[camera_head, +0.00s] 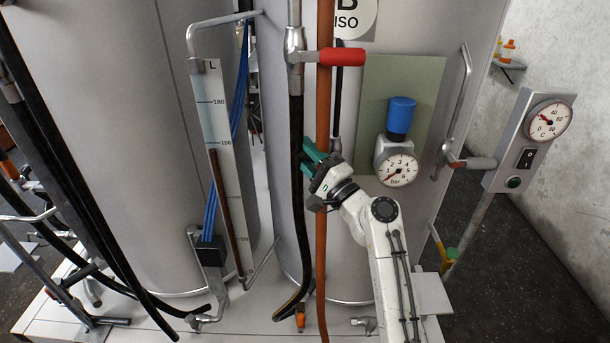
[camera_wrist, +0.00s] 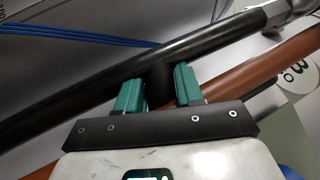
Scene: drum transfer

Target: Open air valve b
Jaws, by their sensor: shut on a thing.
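A valve with a red lever (camera_head: 342,57) sits at the top of the black hose (camera_head: 297,130), in front of the tank marked B ISO (camera_head: 352,20). The lever points right. A blue-topped regulator (camera_head: 401,116) with a bar gauge (camera_head: 398,170) is on the green panel. No label naming air valve b is readable. My gripper (camera_head: 311,160) is beside the black hose, well below the red lever. In the wrist view, my gripper's green fingers (camera_wrist: 158,88) are shut on a short black part (camera_wrist: 158,82) that meets the black hose (camera_wrist: 130,70). The fingertips are partly hidden.
An orange hose (camera_head: 322,235) runs vertically close to my gripper. A level scale (camera_head: 216,120) and blue cables (camera_head: 211,212) are left. A temperature gauge box (camera_head: 527,140) stands right, near the concrete wall (camera_head: 575,75). Dark floor (camera_head: 500,275) is free at lower right.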

